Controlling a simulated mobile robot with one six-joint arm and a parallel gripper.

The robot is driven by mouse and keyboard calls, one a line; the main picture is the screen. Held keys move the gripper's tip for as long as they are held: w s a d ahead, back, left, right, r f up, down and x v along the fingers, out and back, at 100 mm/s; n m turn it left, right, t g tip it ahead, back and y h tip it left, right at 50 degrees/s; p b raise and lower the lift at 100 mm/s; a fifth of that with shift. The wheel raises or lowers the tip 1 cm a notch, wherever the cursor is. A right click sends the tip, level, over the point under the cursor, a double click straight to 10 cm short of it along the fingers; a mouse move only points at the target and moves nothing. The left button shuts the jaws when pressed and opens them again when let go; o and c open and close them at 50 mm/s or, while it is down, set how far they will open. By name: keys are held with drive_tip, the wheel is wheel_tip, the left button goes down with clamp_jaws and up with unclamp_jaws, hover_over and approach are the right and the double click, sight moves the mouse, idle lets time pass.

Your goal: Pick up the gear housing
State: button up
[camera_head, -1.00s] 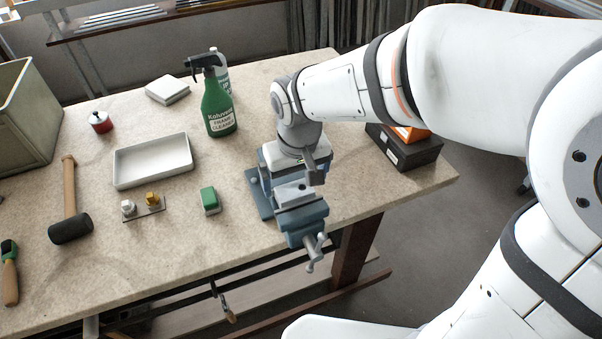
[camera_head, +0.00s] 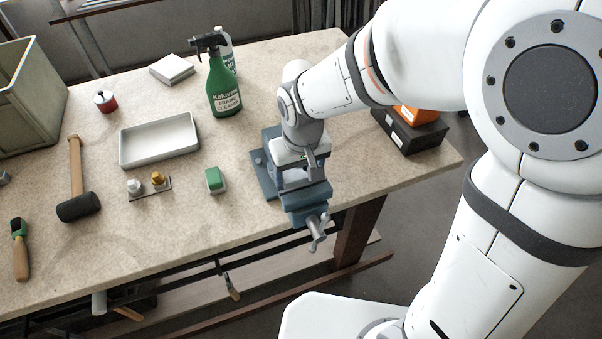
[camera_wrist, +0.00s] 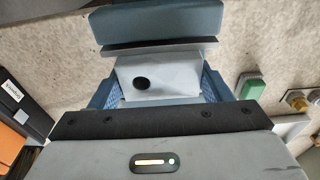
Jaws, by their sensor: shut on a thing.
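The gear housing, a pale grey block with a dark round hole (camera_wrist: 160,76), sits by the blue bench vise (camera_head: 306,196) near the front edge of the workbench. The wrist view shows the block between the blue vise jaw (camera_wrist: 158,20) and my gripper's dark edge. My gripper (camera_head: 304,170) is over the vise, pointing down, and is shut on the housing. I cannot tell whether the housing is clear of the vise.
A green spray bottle (camera_head: 223,90), a pale tray (camera_head: 160,157), a green block (camera_head: 214,186) and a plate with small fittings (camera_head: 150,190) are left of the vise. A dark box (camera_head: 412,138) stands to its right. A mallet (camera_head: 77,205) lies far left.

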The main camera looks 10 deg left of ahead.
drive_tip(key=c, duration=0.6)
drive_tip(key=shift+r, duration=0.1)
drive_tip(key=shift+c, duration=0.2)
